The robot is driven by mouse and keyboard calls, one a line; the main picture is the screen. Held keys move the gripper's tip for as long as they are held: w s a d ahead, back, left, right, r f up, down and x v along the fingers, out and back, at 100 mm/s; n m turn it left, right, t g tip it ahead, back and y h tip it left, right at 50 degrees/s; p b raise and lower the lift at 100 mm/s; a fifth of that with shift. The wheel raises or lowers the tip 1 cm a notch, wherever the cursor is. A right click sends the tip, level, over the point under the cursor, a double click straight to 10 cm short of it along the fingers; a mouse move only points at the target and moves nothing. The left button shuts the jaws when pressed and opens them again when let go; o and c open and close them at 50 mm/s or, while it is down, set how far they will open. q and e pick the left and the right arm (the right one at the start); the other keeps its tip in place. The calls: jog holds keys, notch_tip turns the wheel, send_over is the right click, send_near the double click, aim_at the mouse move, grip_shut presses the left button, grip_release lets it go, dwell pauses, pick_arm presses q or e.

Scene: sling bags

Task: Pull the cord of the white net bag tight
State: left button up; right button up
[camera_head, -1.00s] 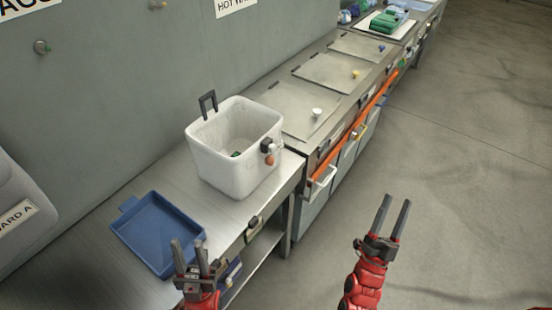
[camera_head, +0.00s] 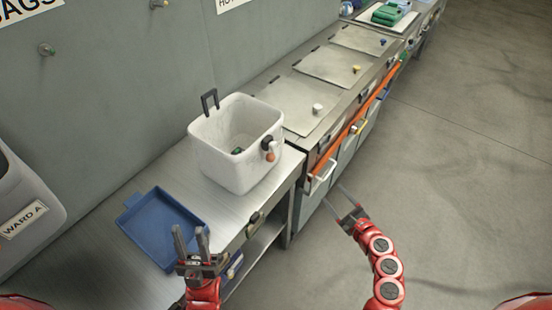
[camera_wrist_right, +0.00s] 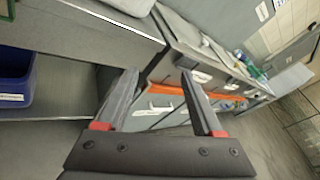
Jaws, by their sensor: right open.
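I cannot make out a white net bag or its cord in these views. A white tub-like container (camera_head: 226,168) stands on the metal bench in the head view, with a dark upright handle (camera_head: 209,101) at its back left. A small dark and green thing lies inside it. A dark fitting with an orange knob (camera_head: 269,150) is on its right side. My left gripper (camera_head: 190,232) is open and empty, in front of the blue tray. My right gripper (camera_head: 332,192) is open and empty, right of the bench. Its open fingers also show in the right wrist view (camera_wrist_right: 159,76).
A blue tray (camera_head: 163,222) lies on the bench's left part. Lidded counters (camera_head: 304,103) run on behind the container, with an orange rail (camera_head: 350,137) along their front. A grey bin marked WARD A (camera_head: 22,205) is at left. The floor at right is clear.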

jog(key=s+a+r+n+g+y, duration=0.1)
jog(key=s+a+r+g+y, duration=0.1)
jog(key=s+a+r+y, duration=0.35)
jog(key=y+p, duration=0.1)
jog(key=p, duration=0.3)
send_near(270, 157)
jog(key=f+x, duration=0.1)
jog(key=x, duration=0.7)
jog(key=shift+w+d, duration=0.2)
jog(key=shift+w, duration=0.1)
jog(key=shift+f, duration=0.1)
grip_shut()
